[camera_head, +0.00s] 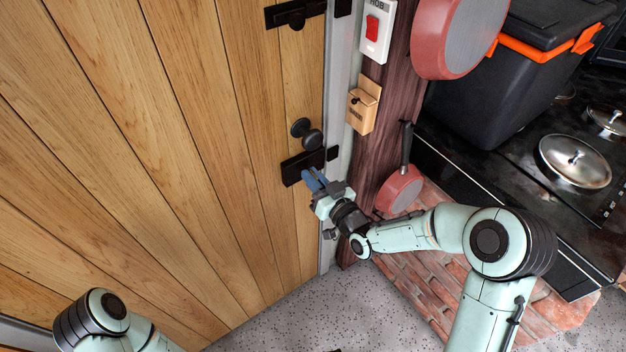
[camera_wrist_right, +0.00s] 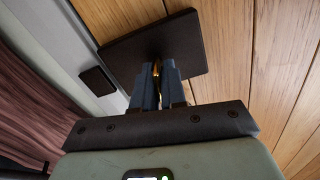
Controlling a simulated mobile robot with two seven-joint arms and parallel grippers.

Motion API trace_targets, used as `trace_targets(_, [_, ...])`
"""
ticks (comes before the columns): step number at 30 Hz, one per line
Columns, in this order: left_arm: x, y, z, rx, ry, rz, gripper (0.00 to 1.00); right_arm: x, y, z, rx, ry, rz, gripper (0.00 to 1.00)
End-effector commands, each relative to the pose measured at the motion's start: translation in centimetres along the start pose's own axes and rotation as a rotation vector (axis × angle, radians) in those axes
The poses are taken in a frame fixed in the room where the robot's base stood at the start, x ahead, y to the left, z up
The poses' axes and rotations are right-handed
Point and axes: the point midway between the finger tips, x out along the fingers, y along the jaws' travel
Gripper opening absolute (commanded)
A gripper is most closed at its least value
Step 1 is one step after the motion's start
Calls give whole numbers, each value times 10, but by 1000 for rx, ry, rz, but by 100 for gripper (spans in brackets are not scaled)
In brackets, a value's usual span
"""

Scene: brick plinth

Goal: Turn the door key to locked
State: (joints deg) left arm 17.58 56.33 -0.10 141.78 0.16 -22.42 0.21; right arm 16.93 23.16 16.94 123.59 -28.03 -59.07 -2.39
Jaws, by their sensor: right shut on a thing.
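The wooden plank door (camera_head: 190,130) fills the left of the head view. A black lock plate (camera_head: 292,168) is on its right edge, below a round black knob (camera_head: 308,133). My right gripper (camera_head: 313,180) is at the lock plate. In the right wrist view, the blue-grey fingers (camera_wrist_right: 158,88) are shut on a small brass-coloured key (camera_wrist_right: 156,70), in front of the dark plate (camera_wrist_right: 150,50). The fingers hide most of the key, so its turn angle cannot be told. My left arm shows at the lower left of the head view; its gripper is out of frame.
A black bolt (camera_head: 294,13) is higher on the door. Right of the frame are a red-switch panel (camera_head: 377,30), a small wooden box (camera_head: 362,106) and hanging red pans (camera_head: 400,190). A black stove (camera_head: 520,160) with a brick plinth (camera_head: 425,285) stands at the right.

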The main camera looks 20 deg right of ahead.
Motion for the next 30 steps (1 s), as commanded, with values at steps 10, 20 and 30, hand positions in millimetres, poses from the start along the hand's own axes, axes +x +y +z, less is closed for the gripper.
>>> trace_targets(10, [17,-3,-11,3,31,6,43,0,2,3,319,0,0,0])
trace_targets(20, [23,-3,-16,4,43,9,43,0,2,2,633,-2,0,0])
trace_targets(30, [23,-3,-16,5,46,10,43,0,3,3,955,-3,1,0])
